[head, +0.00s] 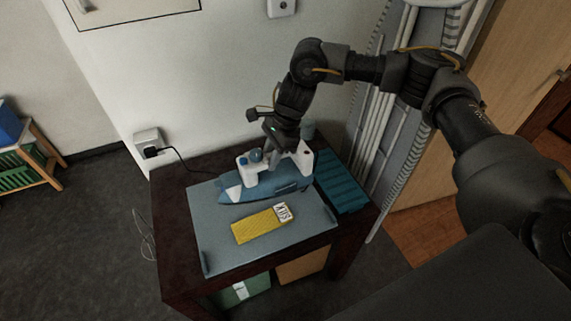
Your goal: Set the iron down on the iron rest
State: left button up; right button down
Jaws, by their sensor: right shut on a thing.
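The iron (262,187), with a blue lower body and white upper parts, is at the back of the grey-blue mat on the table, its pointed end toward the left. My right gripper (279,148) comes down from above and is shut on the iron's handle; the fingers hide part of it. I cannot tell whether the sole touches the mat. The iron rest (343,184) looks to be the teal ribbed plate at the table's right side, right of the iron. It is bare. My left gripper is not in view.
A yellow folded piece with a white label (258,226) lies on the mat (225,256) in front of the iron. A black cord runs to a wall socket (149,142). The wall is close behind the dark table (172,222). Boxes sit beneath it.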

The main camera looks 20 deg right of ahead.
jog(key=w+d+m, duration=0.1)
jog(key=w+m+t+p, duration=0.1)
jog(key=w+d+m+p, duration=0.1)
jog(key=m, duration=0.1)
jog(key=shift+w+d+r, duration=0.2)
jog(key=shift+d+r, duration=0.1)
jog(key=shift+r, duration=0.05)
pick_arm(q)
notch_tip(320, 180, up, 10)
jog(key=p, duration=0.7)
pick_arm(e)
jog(key=d+f+m+t+h, duration=0.2)
jog(key=d+m, duration=0.5)
jog(key=d, duration=0.5)
jog(key=s+d+f+m+t+h, duration=0.1)
jog(key=d+f+m, duration=0.4)
jog(key=d, duration=0.7)
jog(key=m+h, duration=0.1)
jog(key=m, duration=0.1)
jog(key=shift+s+d+m+t, duration=0.25)
jog(key=shift+m+t, duration=0.15)
jog(key=shift+f, duration=0.3)
